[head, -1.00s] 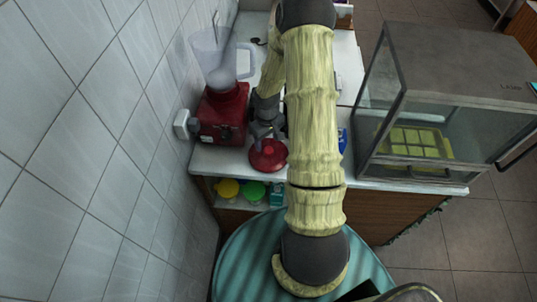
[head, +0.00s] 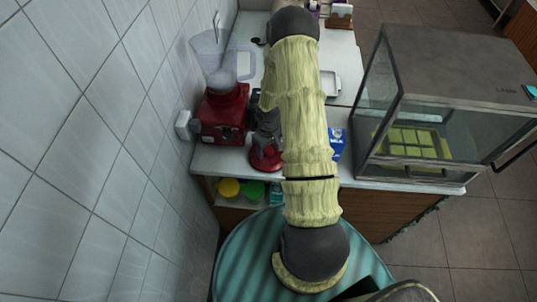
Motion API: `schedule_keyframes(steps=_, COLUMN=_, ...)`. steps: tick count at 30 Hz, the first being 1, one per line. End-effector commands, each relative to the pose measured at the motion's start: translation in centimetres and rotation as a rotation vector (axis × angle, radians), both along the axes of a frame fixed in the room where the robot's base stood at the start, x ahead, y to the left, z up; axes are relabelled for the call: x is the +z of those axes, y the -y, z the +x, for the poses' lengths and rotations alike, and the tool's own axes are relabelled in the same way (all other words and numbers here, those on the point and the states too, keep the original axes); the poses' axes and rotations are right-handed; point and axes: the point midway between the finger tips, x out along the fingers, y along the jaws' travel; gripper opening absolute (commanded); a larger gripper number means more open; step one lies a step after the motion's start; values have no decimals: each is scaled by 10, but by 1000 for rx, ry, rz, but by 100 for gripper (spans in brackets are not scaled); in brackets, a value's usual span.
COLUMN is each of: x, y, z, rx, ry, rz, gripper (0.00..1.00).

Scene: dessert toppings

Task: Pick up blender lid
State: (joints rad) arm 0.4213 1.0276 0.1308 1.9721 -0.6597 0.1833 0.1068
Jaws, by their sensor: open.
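The blender lid (head: 262,164) is a red round piece lying on the white counter in front of the red blender base. My gripper (head: 266,150) is directly over the lid and hides part of it. The gripper is open, pointing down, with its fingers at or just above the lid; contact cannot be made out. The blender (head: 222,115) stands to the left against the tiled wall, with a clear jug on its red base.
A glass display case (head: 440,100) stands on the right of the counter (head: 346,45). A blue and white carton (head: 337,143) is right of my arm. A white tray (head: 328,82) lies behind it. Yellow (head: 229,188) and green (head: 253,190) items sit on a shelf below.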

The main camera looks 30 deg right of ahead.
Motion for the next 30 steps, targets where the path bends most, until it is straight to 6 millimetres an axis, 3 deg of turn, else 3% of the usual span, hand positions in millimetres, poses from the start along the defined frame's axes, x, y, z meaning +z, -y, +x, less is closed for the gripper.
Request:
schedule_keyframes(steps=2, x=0, y=0, z=0, rx=0, ry=0, rz=0, gripper=57)
schedule_keyframes(steps=9, x=0, y=0, z=0, rx=0, ry=0, rz=0, gripper=10)
schedule_keyframes(steps=22, x=8, y=0, z=1, rx=-2, ry=1, rz=-1, gripper=9)
schedule_keyframes(steps=30, x=45, y=1, z=1, rx=-2, ry=5, rz=-1, gripper=9)
